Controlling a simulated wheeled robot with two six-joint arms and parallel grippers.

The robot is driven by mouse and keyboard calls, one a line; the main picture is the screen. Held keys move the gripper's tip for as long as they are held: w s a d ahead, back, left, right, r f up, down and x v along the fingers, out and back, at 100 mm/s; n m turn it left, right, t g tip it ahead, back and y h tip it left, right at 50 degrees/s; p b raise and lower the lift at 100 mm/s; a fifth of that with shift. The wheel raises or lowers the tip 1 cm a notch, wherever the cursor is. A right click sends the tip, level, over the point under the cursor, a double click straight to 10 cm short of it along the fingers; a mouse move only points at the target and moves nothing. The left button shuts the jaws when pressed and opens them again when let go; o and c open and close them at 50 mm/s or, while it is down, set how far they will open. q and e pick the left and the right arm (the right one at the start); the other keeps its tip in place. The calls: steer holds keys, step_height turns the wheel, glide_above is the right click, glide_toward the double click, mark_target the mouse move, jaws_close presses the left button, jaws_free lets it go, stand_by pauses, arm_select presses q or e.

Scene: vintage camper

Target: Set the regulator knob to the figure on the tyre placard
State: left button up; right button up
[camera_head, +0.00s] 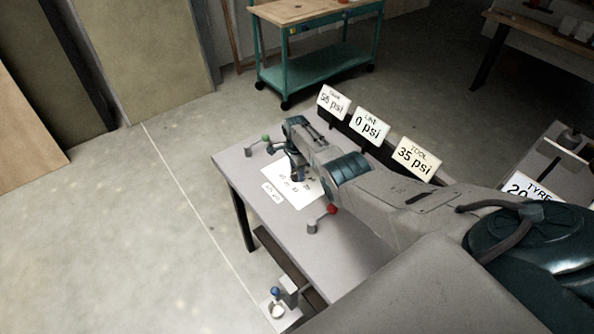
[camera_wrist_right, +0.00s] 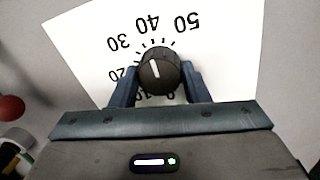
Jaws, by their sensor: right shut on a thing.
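The black regulator knob (camera_wrist_right: 160,72) with a white pointer line stands on a white dial sheet (camera_wrist_right: 85,45) marked 20, 30, 40 and 50. My right gripper (camera_wrist_right: 158,88) is shut on the knob, one blue finger on each side. The line slants on the knob's top, its upper end toward the side between 30 and 40. In the head view my right gripper (camera_head: 297,177) is over the dial sheet and hides the knob. The tyre placard (camera_head: 530,189) at the right reads TYRE and 20; my arm covers its lower part. My left gripper is out of view.
A green-knobbed valve (camera_head: 257,146) and a red-knobbed valve (camera_head: 321,220) flank the dial on the grey bench (camera_head: 237,168). A teal cart (camera_head: 315,75) stands behind.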

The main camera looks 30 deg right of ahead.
mark_target(296, 171)
steer(key=o, duration=1)
steer(key=shift+w+r, duration=0.1)
steer(key=shift+r, duration=0.45)
steer(key=r, duration=0.9)
steer(key=shift+w+r, duration=0.2)
steer(key=shift+r, duration=0.2)
